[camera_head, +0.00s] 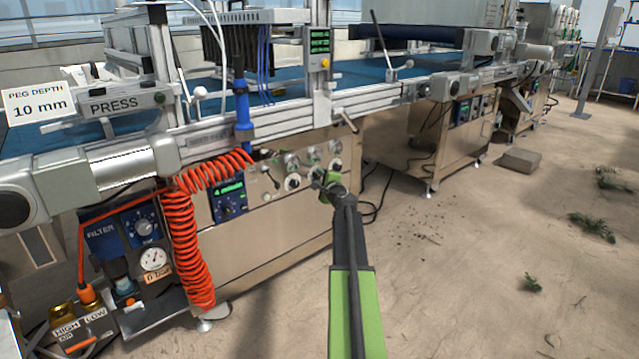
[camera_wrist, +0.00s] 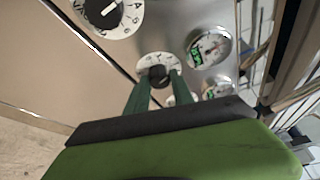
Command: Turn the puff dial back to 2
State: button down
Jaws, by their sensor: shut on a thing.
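My gripper (camera_head: 324,184) reaches the machine's front panel at the end of my green and black arm. In the wrist view, its two dark green fingers (camera_wrist: 160,80) are shut on the black knob of a dial with a white scale (camera_wrist: 157,58), one finger on each side. I take this for the puff dial, but its name cannot be read. The fingers hide the lower part of the scale, and the setting cannot be read. In the head view, my gripper covers most of this dial.
Another white dial (camera_wrist: 108,16) with lettering sits at the upper left of the wrist view. A round gauge with a green display (camera_wrist: 209,47) is close right of the held dial. In the head view, a blue display box (camera_head: 228,200) and a coiled orange hose (camera_head: 188,240) are left of my gripper.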

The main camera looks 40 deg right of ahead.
jog(key=shift+f+n+b, duration=0.1)
jog(key=shift+n+b, duration=0.25)
jog(key=shift+n, duration=0.15)
jog(key=shift+t, duration=0.3)
jog(key=c, duration=1.1)
grip_release()
jog(key=shift+a, duration=0.1)
jog(key=v, duration=1.7)
jog(key=shift+a+p, duration=0.15)
jog(key=shift+p, duration=0.25)
jog(key=shift+s, duration=0.1)
